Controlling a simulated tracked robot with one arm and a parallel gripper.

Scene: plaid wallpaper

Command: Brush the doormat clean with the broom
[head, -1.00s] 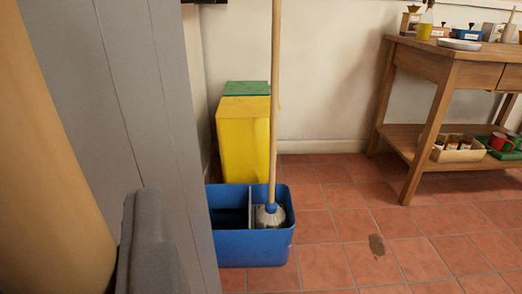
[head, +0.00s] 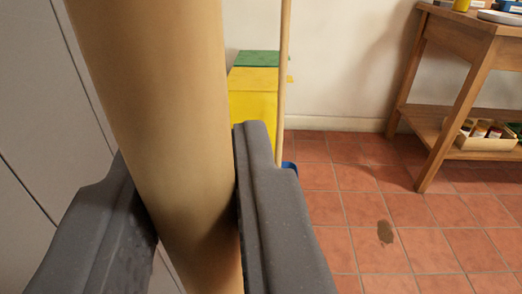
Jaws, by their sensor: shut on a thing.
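A thick, light-brown wooden handle (head: 150,100), apparently the broom's, runs from the top of the view down between the fingers of my gripper (head: 188,170). My gripper is shut on it, with one dark grey finger on each side. The handle leans slightly, its top to the left. Its lower end and any bristles are out of view. No doormat shows.
A grey panel (head: 35,130) stands close on the left. Behind the right finger are a yellow bin (head: 252,105), a thin pole (head: 283,80) and a sliver of blue bucket (head: 290,167). A wooden table (head: 455,85) stands right. Tiled floor with a brown stain (head: 385,232) lies open before it.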

